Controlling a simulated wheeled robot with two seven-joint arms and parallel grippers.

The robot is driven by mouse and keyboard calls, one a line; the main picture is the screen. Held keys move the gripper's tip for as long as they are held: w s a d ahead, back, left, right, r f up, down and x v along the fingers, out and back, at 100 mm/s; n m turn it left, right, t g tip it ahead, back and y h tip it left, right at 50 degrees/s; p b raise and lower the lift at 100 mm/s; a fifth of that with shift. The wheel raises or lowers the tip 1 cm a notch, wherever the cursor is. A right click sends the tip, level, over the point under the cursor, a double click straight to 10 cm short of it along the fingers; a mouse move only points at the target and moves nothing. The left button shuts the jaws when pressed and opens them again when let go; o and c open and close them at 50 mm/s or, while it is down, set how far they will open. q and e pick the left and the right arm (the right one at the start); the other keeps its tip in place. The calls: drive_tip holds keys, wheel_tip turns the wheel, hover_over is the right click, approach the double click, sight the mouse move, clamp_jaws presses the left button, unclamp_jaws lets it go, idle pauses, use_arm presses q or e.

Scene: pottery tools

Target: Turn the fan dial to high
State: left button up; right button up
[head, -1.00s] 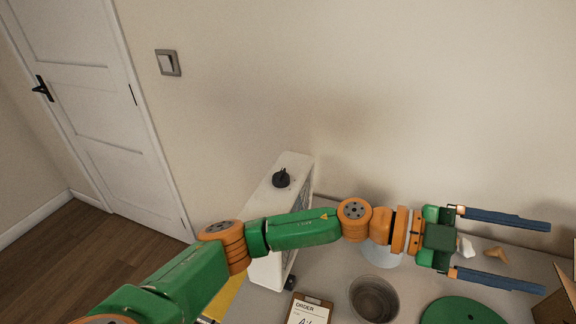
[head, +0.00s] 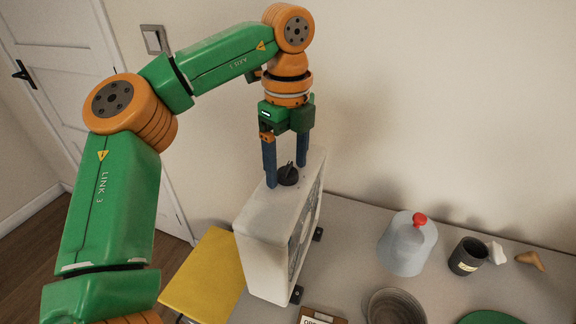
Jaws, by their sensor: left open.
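The white box fan (head: 262,225) stands upright on the grey table, its grille side facing right. Its black dial (head: 288,176) sits on the top face, toward the back, with a raised pointer ridge. My left gripper (head: 286,174) points down over the fan top with its two blue fingers open, one on either side of the dial. I cannot tell whether the fingers touch the dial or the fan top. The dial's markings are too small to read. My right gripper is not in view.
Right of the fan on the table (head: 345,240) are a grey domed vessel with a red knob (head: 408,245), a dark labelled cup (head: 467,257), a bowl (head: 394,308) and a green disc (head: 488,317). A yellow stool (head: 206,275) stands left of the fan. The wall is close behind.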

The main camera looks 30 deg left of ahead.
use_arm(q)
drive_tip(key=shift+s+d+f, duration=0.1)
drive_tip(key=c, duration=0.4)
clamp_jaws()
